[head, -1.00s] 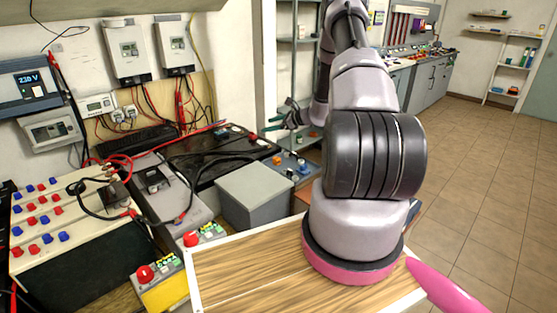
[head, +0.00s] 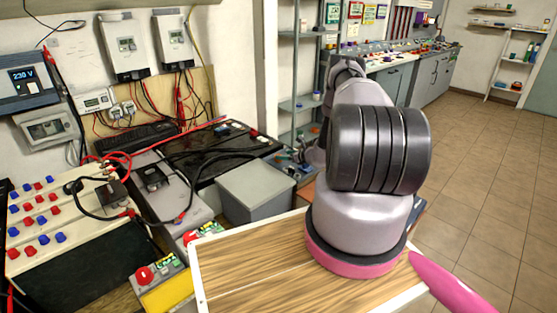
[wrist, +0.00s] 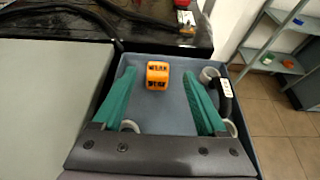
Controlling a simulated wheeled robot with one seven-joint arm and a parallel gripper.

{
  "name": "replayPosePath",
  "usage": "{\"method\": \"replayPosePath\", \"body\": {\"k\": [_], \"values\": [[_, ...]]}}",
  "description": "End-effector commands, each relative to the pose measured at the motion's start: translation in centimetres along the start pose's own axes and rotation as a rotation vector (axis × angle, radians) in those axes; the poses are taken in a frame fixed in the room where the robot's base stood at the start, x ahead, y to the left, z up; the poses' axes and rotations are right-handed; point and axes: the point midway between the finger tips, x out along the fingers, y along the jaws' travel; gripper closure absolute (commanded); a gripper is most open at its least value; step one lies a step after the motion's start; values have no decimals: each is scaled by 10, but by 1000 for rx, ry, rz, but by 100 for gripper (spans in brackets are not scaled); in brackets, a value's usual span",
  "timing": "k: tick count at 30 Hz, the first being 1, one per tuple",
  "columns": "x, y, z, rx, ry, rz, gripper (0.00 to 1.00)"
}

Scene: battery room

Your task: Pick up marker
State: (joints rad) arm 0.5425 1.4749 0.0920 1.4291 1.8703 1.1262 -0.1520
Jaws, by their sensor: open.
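My gripper (wrist: 159,73) is open in the wrist view, its two green fingers spread above a blue-grey tray (wrist: 173,63). A black object with a white label (wrist: 225,92) lies at the tray's right side, outside the right finger. It may be the marker, but I cannot tell for sure. In the head view the gripper is small and mostly hidden by my arm near the tray.
A grey box (head: 257,190) stands left of the tray. A black panel with cables (head: 225,150) lies behind. A shelf unit (wrist: 275,50) stands to the right; the floor there is clear.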

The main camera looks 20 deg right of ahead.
Motion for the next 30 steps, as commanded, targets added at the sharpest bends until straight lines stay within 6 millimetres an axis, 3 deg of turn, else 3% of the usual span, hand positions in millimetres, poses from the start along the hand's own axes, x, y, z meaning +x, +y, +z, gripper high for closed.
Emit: {"method": "replayPosePath", "body": {"k": [9, 17, 18, 24, 30], "values": [[44, 2, -6, -3, -1, 2, 25], [48, 2, -6, -1, -1, 1, 25], [48, 2, -6, -1, -1, 2, 29], [47, 2, -6, -1, -1, 2, 100], [47, 2, -6, -2, -1, 2, 100]]}}
